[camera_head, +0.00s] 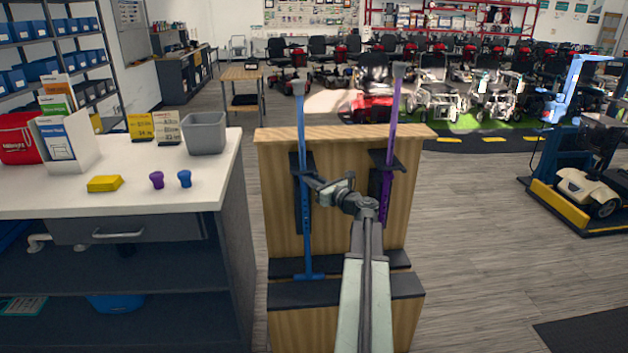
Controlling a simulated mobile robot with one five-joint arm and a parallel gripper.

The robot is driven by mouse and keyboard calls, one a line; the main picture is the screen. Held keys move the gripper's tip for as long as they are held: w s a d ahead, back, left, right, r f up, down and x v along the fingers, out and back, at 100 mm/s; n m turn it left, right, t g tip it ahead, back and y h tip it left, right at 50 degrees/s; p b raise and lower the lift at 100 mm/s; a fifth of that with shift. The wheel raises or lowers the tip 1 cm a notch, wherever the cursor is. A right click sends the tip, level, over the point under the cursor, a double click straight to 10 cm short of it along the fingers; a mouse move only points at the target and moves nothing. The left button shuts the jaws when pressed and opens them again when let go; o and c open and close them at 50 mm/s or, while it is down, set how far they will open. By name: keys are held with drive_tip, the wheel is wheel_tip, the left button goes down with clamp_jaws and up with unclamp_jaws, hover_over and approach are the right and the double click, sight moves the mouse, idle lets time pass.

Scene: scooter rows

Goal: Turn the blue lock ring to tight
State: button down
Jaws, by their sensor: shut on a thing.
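A blue cane (303,220) stands upright at the left of a wooden stand, with a grey handle at its top and a foot on the dark ledge. My gripper (313,182) reaches it from the right, just below the dark bracket that holds the shaft. It is shut at the shaft, where the blue lock ring sits. The ring is small and mostly covered by the fingers, so I cannot tell how far it is turned. A purple cane (392,120) stands in the right bracket, apart from my gripper.
The wooden stand (345,140) is straight ahead. A white-topped counter (120,205) at left bears a purple knob (157,180), a blue knob (185,178), a yellow block (105,184) and a grey bin (206,134).

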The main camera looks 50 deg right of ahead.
drive_tip(key=shift+w+a+m+g+h, duration=0.15)
drive_tip(key=shift+a+m+g+h, duration=0.3)
drive_tip(key=shift+m+h, duration=0.75)
drive_tip(key=shift+w+a+m+g+h, duration=0.1)
drive_tip(key=shift+a+m+g+h, duration=0.35)
drive_tip(key=shift+h, duration=1.2)
drive_tip(key=shift+w+a+m+g+h, duration=0.2)
drive_tip(key=shift+m+g+h, duration=0.4)
drive_tip(key=shift+m+h, duration=0.7)
drive_tip(key=shift+h, duration=0.25)
drive_tip(key=c, duration=1.4)
unclamp_jaws()
drive_tip(key=shift+s, duration=0.1)
